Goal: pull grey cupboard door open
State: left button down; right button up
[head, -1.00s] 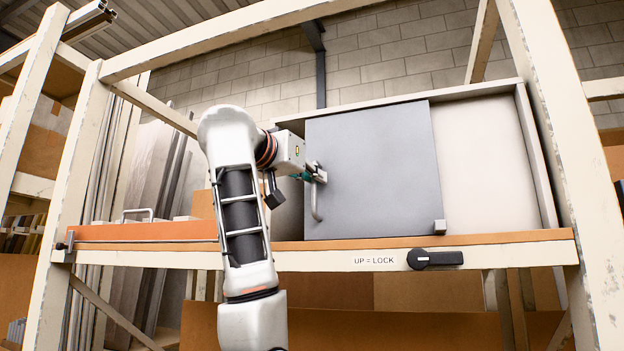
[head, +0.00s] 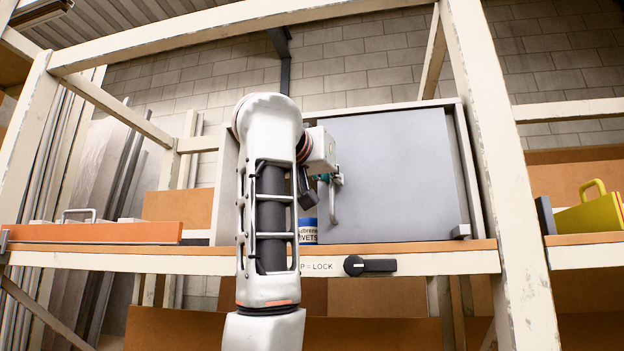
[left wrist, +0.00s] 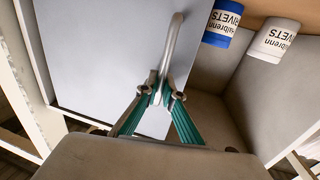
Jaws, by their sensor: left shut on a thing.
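The grey cupboard door (head: 395,175) is a flat panel standing at the right part of the cupboard, its right edge close to the cupboard's right side wall. The left part of the cupboard is uncovered, though my arm hides much of it. The bar handle (head: 334,208) is upright near the door's left edge. My left gripper (head: 333,181) is shut on this handle. In the left wrist view the green-padded fingers (left wrist: 160,94) close around the metal handle (left wrist: 174,48). My right gripper is not in view.
A blue-labelled rivets can (left wrist: 228,20) and a white-labelled one (left wrist: 278,40) stand inside the cupboard. A black lock lever (head: 370,265) lies horizontal on the shelf edge below. A rack post (head: 495,190) stands right of the cupboard, and a yellow-handled item (head: 590,210) lies beyond it.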

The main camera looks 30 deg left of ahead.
pick_arm(q)
jog(key=shift+d, duration=0.35)
jog(key=c, duration=2.2)
grip_release()
jog(key=shift+s, duration=0.1)
jog(key=s, duration=0.7)
jog(key=shift+s+d, duration=0.15)
